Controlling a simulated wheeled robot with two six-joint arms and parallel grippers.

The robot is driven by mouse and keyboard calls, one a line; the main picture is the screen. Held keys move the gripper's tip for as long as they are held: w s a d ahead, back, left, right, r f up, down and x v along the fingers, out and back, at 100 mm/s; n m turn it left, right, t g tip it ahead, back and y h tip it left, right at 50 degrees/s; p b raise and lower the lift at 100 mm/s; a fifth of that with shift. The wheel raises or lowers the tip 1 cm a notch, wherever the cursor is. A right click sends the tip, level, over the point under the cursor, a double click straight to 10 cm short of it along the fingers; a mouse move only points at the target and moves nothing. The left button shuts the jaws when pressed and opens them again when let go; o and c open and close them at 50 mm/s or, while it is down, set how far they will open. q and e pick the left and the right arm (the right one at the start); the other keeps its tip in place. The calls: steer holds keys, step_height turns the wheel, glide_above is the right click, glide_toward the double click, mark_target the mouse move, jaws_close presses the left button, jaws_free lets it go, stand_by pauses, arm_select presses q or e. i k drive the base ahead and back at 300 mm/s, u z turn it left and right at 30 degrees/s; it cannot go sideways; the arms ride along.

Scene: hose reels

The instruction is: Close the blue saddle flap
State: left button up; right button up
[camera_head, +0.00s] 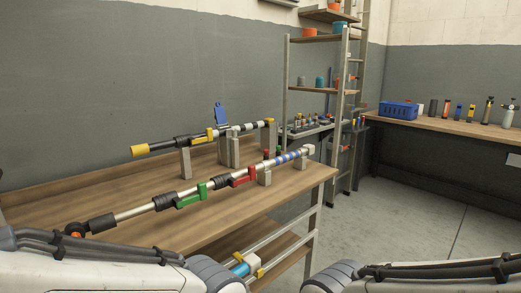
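The blue saddle flap (221,115) stands raised, close to upright, above the rear pole (190,142) on the workbench. The rear pole has a yellow end at its left and rests on grey upright supports (185,163). A yellow clamp-like part (212,135) sits on the pole just left of the blue flap's base. My two white arms show along the bottom edge, well in front of the flap. Neither gripper is in view. The exact joint of the flap is too small to tell.
A front pole with a green part (192,196), a red part (243,177) and blue bands lies across the wooden workbench (255,203). A shelf rack (316,91) stands behind its right end. A blue basket (398,110) sits on the far right counter.

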mark_target(220, 115)
steer(key=z, duration=1.3)
steer(key=i, duration=1.3)
steer(key=u, duration=1.65)
